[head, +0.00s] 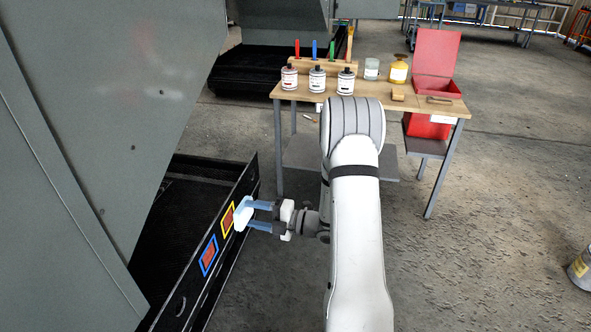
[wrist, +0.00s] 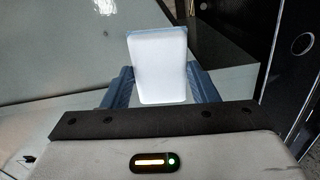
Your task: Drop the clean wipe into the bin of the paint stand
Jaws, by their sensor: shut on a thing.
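A white wipe (head: 243,215) is held between the blue fingers of my gripper (head: 259,215), left of my arm in the head view. In the wrist view the wipe (wrist: 160,65) is a pale upright block between both fingers (wrist: 160,88). The gripper is close to the black rail with a yellow-framed marker (head: 227,219) and a blue-framed marker (head: 208,255); I cannot tell whether the wipe touches it. The paint stand (head: 420,103) is a wooden-topped table at the back. A red bin (head: 436,60) with its lid raised stands at its right end.
On the stand are several paint tins (head: 317,80), brushes in a wooden rack (head: 350,67), a glass jar (head: 371,68) and a yellow bottle (head: 398,70). A large grey enclosure (head: 110,100) fills the left. Floor right of my arm is open, with a can (head: 580,268) at the far right.

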